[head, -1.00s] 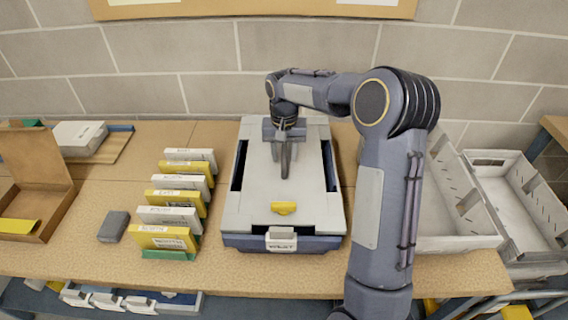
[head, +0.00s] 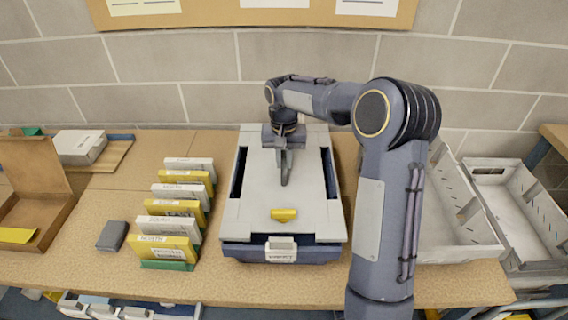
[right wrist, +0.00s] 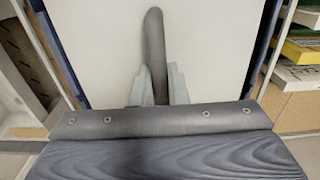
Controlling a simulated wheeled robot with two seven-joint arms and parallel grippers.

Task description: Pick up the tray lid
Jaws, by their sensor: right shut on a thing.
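The tray lid (head: 256,192) is a light grey panel lying on top of a dark blue tray (head: 238,250) in the middle of the table. It has a dark upright handle near its centre and a yellow tab near its front edge. My right gripper (head: 284,163) reaches down from above and is shut on the lid's handle. In the right wrist view the two fingers (right wrist: 158,85) close around the dark handle, with the pale lid (right wrist: 105,45) behind. The lid looks seated on the tray; I see no clear gap. My left gripper is not in view.
A row of several yellow and white boxes (head: 178,205) stands left of the tray. A small grey block (head: 112,236) and an open cardboard box (head: 52,215) lie farther left. Grey bins (head: 460,240) stand on the right, behind my arm. A brick wall closes the back.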

